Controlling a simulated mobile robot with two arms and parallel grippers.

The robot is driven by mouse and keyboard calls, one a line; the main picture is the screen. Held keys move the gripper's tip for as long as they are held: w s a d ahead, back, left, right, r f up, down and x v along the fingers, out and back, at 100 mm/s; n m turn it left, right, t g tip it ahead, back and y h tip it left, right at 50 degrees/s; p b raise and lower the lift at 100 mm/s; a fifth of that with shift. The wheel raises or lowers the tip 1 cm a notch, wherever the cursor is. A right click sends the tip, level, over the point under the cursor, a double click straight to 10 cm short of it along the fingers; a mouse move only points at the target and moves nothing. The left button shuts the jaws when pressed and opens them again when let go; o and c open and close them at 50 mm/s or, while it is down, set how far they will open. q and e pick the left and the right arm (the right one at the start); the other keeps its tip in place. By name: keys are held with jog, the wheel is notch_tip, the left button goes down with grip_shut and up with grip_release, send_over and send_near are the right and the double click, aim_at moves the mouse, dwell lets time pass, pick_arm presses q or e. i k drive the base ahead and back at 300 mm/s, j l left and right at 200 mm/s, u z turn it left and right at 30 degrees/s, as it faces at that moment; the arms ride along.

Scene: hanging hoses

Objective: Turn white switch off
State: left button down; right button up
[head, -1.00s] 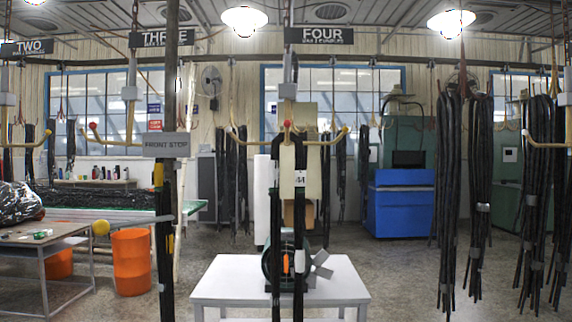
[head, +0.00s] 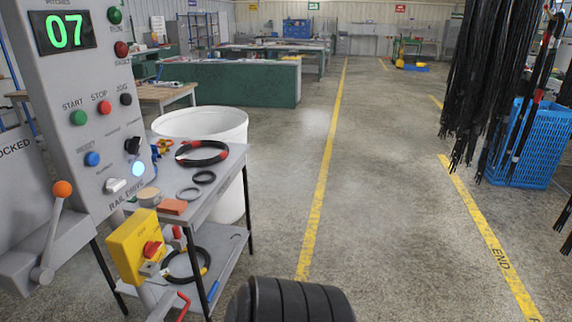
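A grey control panel (head: 60,90) stands at the left of the head view, with a green "07" display at its top. Low on it, above the words RAIL DRIVE, is a small white switch (head: 115,185). A round white-blue light (head: 138,169) glows just to its upper right. I cannot tell the switch's position for sure. A black rotary knob (head: 132,145) sits above it, and a blue button (head: 92,159) is to its upper left. Neither gripper shows in the head view.
A lever with an orange ball (head: 62,188) and a yellow box with a red knob (head: 135,245) jut out near the panel. A grey table (head: 220,180) with rings stands beside a white bin (head: 200,121). A ribbed black shape fills the bottom edge. The floor is clear centrally.

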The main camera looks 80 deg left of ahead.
aim_at(112, 185)
jog(key=u, duration=3.85)
